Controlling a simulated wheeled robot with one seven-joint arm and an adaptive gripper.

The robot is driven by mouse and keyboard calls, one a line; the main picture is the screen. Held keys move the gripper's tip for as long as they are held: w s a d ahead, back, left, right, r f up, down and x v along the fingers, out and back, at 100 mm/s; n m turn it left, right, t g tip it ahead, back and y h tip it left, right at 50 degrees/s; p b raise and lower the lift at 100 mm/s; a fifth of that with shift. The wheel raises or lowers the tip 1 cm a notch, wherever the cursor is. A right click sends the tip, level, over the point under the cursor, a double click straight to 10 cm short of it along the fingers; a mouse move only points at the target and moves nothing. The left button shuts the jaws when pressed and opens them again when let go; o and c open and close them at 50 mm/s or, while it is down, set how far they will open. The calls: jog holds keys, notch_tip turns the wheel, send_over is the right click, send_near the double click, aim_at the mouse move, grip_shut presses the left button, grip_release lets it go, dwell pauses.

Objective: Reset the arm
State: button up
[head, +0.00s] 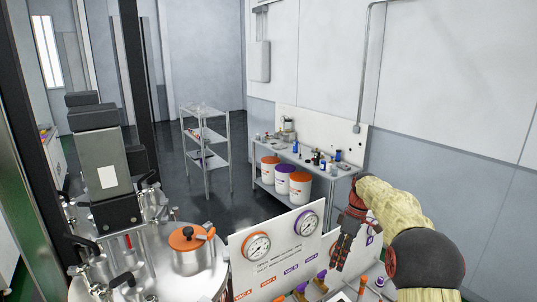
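My arm comes in from the lower right, its forearm in a pale yellow cover with dark and red joints. My gripper (339,262) points down in front of the right part of a white gauge panel (277,250). Its fingers are small and dark here, and I cannot tell whether they are open or shut. I see nothing clearly held in it. Whether it touches the panel cannot be told from this view.
A steel pot with an orange lid (187,237) stands left of the panel on a round metal top. Purple- and orange-handled parts (320,281) sit below the gripper. Behind are a workbench (323,171) with white buckets (300,187) and a metal shelf (207,157). Open floor lies between.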

jog(key=s+a+m+t+h+b, duration=0.1)
jog(key=s+m+t+b, duration=0.1)
jog(key=s, duration=1.2)
jog(key=s+a+m+t+b, duration=0.2)
jog(key=s+m+b, duration=0.3)
jog(key=s, duration=0.9)
jog(key=s+a+m+t+h+b, duration=0.1)
jog(key=s+a+m+t+b, duration=0.1)
jog(key=s, duration=1.2)
jog(key=shift+a+m+t+h+b, duration=0.25)
jog(key=shift+m+t+b, duration=0.25)
jog(key=shift+m+b, duration=0.6)
jog(key=shift+s, duration=0.1)
